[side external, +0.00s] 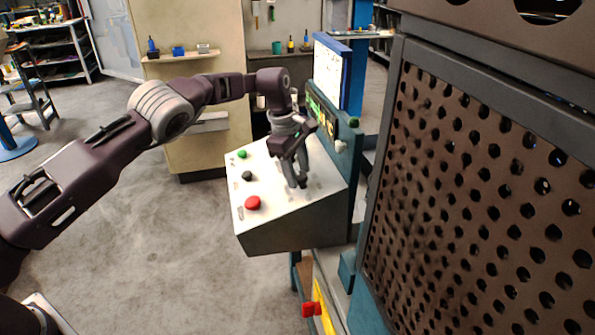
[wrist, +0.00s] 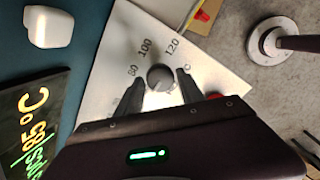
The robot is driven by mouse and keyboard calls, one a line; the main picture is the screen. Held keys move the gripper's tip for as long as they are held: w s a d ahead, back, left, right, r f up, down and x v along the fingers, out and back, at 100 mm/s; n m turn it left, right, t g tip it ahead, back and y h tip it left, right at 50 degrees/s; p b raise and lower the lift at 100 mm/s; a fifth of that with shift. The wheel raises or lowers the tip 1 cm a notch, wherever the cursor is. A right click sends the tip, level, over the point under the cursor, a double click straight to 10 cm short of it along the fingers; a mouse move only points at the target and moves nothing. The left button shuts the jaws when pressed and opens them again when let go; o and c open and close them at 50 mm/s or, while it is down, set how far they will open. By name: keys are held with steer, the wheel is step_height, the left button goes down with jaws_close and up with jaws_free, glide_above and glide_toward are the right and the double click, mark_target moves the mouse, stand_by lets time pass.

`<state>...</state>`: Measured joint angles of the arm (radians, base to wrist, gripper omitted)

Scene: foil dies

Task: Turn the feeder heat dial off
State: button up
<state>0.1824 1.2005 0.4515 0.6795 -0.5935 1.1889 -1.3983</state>
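The dial (wrist: 160,77) is a small dark grey round knob on a white panel, with the marks 80, 100 and 120 printed around it. In the wrist view my gripper (wrist: 160,80) is open, one finger on each side of the dial with white panel showing in the gaps. I cannot tell how far its tips are above the panel, nor exactly where the knob points. In the side view my gripper (side external: 296,183) points down over the right part of the sloped white panel (side external: 270,220), and the dial is hidden there.
A green button (side external: 242,154), a black one (side external: 247,175) and a red one (side external: 253,203) stand on the panel's left. A display (wrist: 32,118) reading 85°C is beside the panel. A perforated brown guard (side external: 480,190) rises on the right.

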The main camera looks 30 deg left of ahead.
steer(key=shift+o, duration=0.9)
steer(key=v, duration=0.7)
